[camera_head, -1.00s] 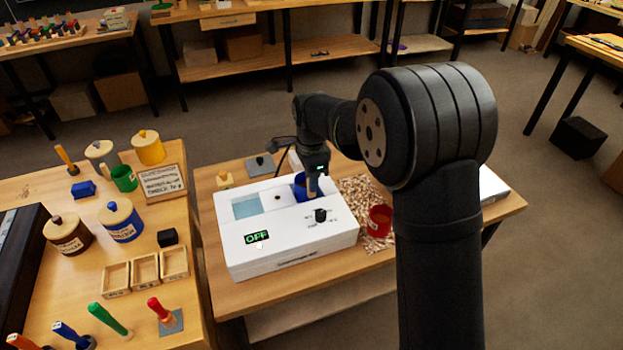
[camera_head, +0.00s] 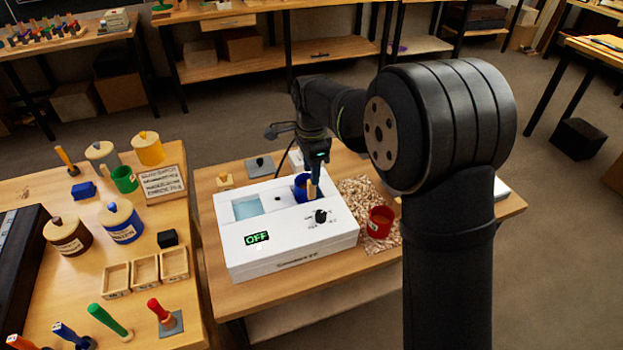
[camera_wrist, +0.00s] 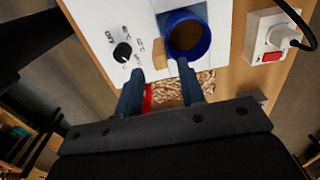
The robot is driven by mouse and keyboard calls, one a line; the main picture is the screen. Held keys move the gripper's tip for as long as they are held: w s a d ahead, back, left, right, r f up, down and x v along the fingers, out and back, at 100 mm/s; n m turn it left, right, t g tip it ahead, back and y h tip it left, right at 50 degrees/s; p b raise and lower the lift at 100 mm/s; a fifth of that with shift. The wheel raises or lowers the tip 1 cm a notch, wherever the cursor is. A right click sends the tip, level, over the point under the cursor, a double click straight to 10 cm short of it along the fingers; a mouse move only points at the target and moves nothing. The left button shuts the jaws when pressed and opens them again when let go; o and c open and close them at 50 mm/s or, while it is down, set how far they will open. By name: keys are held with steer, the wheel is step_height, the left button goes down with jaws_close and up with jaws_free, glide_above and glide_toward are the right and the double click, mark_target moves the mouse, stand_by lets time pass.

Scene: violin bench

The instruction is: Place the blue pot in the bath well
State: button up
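The blue pot (camera_head: 301,188) sits in the opening at the right end of the white bath (camera_head: 290,250), which reads OFF. In the wrist view the pot (camera_wrist: 204,42) appears upright, with brown contents. Its tan handle (camera_head: 311,188) points toward my gripper. How deep the pot sits cannot be seen. My gripper (camera_wrist: 160,78) is open, its two dark blue fingers apart, and it is close beside the handle. In the head view my gripper (camera_head: 317,180) is just right of the pot and partly hides that side.
A red pot (camera_head: 379,221) stands on wood shavings (camera_head: 358,195) right of the bath. A black knob (camera_head: 320,216) rises from the bath top. A white socket with a red switch (camera_wrist: 271,56) and cable lies near the pot. Pale blue water (camera_head: 247,207) shows in the left opening.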

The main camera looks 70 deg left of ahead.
step_height(320, 180, up, 8)
stand_by(0.5)
step_height(320, 180, down, 12)
steer(key=shift+r, duration=1.9)
steer(key=shift+f, duration=0.1)
